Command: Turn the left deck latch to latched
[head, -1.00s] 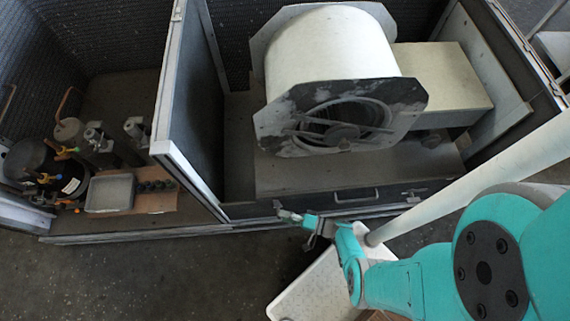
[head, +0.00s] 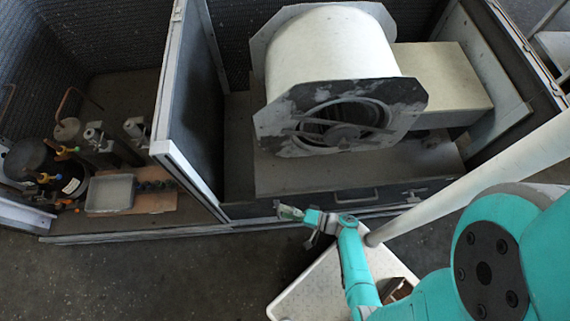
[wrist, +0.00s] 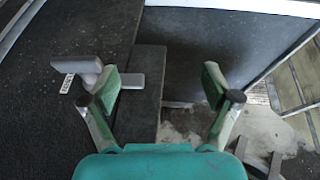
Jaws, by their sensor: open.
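The left deck latch (wrist: 84,67) is a light grey lever with a bar, left of centre in the wrist view. A small white label (wrist: 67,83) lies beside it. My gripper (wrist: 162,87) is open, with a wide empty gap between its green-padded fingers. The left finger overlaps the latch in the picture and partly hides it; I cannot tell whether they touch. In the head view my gripper (head: 300,217) is at the front left corner of the blower deck (head: 300,180), where it hides the left latch.
The deck front has a pull handle (head: 356,196) and a right latch (head: 413,196). The blower housing (head: 330,60) stands on the deck. A partition (head: 190,110) rises at left. A white cart top (head: 325,290) with a brown box (head: 397,290) is below my arm.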

